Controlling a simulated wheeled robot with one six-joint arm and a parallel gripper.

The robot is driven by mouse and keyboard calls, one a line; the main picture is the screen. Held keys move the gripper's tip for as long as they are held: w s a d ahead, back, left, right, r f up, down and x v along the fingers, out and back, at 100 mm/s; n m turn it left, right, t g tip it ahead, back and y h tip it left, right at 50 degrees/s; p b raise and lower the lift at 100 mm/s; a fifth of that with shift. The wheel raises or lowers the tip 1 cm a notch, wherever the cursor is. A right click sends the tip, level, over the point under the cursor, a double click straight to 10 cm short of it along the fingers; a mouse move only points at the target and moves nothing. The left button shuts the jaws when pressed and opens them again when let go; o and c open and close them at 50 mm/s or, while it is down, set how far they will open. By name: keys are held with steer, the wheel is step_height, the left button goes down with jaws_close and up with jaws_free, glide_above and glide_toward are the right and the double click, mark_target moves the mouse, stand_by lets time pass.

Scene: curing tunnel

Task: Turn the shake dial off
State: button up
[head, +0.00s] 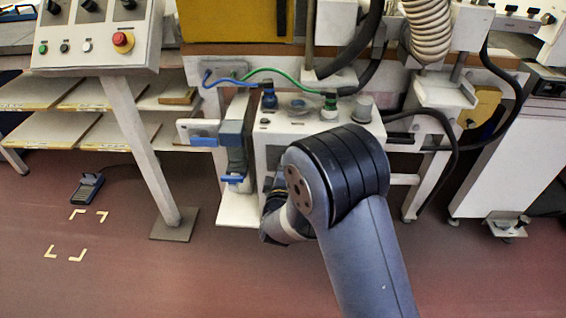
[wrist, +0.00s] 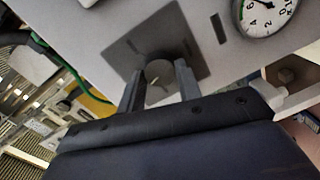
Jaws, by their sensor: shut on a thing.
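The shake dial (wrist: 158,70) is a round grey knob on a dark square plate (wrist: 185,38), set in a pale panel, in the wrist view. My gripper (wrist: 157,84) has one finger on each side of the knob and is shut on it. The knob's lower part is partly hidden by the gripper, and its pointer setting is too blurred to read. In the head view my arm covers the dial and the fingers.
A white gauge (wrist: 265,12) sits right of the dial. In the head view, the pale machine box (head: 290,128) carries blue and green hose fittings. A control panel (head: 95,35) with a red button stands at left. A foot pedal (head: 88,187) lies on open floor.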

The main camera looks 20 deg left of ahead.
steer(key=shift+f+n+h+p, duration=0.15)
steer(key=shift+n+h+p, duration=0.25)
steer(key=shift+n+p, duration=3.2)
steer(key=n+b, duration=0.2)
steer(key=shift+n, duration=0.3)
steer(key=o, duration=1)
steer(key=shift+s, duration=0.1)
steer(key=v, duration=1)
steer(key=shift+s+f, duration=0.15)
steer(key=shift+s, duration=0.2)
steer(key=shift+w, duration=0.1)
